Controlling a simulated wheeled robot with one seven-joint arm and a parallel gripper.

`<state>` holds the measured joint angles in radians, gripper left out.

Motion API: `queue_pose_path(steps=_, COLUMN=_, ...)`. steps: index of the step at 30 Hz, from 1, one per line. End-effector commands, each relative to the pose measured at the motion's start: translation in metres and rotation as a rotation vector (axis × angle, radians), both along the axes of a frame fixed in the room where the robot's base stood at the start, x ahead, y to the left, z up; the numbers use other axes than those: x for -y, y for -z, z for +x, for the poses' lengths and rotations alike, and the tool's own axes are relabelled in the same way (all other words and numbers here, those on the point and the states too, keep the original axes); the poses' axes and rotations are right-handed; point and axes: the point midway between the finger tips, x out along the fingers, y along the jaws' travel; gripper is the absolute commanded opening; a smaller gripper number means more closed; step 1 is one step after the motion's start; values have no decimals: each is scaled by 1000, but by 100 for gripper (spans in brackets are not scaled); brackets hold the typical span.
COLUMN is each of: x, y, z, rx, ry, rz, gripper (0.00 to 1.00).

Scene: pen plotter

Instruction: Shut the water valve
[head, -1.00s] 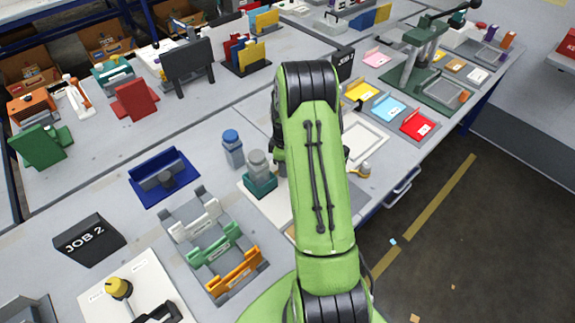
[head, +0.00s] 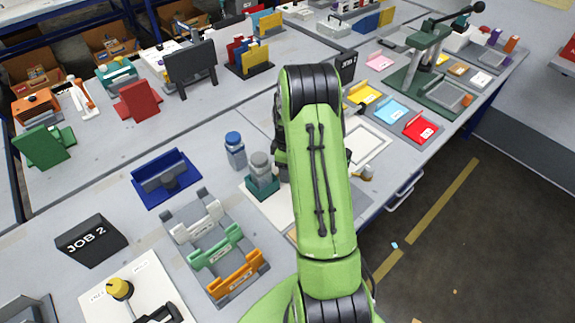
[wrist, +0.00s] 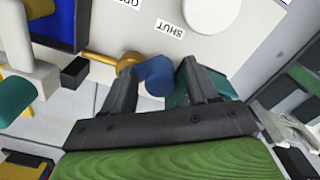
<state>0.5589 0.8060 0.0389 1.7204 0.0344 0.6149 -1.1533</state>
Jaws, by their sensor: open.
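In the wrist view a blue grip (wrist: 155,76) sits between the two dark fingers of my open gripper (wrist: 160,66). A brass-coloured part (wrist: 104,59) adjoins it on the left and runs behind the left finger; this looks like the valve. I cannot tell whether either finger touches the blue grip. The printed SHUT label (wrist: 170,29) lies on a pale board just beyond it, and a partly cropped OPEN label (wrist: 131,3) is at the top edge. In the head view my green arm hides the gripper and most of this spot.
In the wrist view a teal block (wrist: 190,90) lies behind the right finger, and a round white disc (wrist: 207,13) is at the top. In the head view a blue-capped bottle (head: 235,150) and a grey bottle in a teal holder (head: 262,186) stand just left of my arm.

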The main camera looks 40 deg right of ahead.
Motion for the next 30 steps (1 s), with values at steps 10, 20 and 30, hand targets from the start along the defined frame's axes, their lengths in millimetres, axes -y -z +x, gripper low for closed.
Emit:
queue_pose_path(steps=10, x=1, y=-74, z=1, rx=6, ry=-1, rz=-5, gripper=59)
queue_pose_path(steps=20, x=0, y=-150, z=1, rx=2, ry=0, rz=-1, gripper=59)
queue_pose_path(steps=30, x=0, y=-158, z=0, rx=0, ry=0, rz=0, gripper=59)
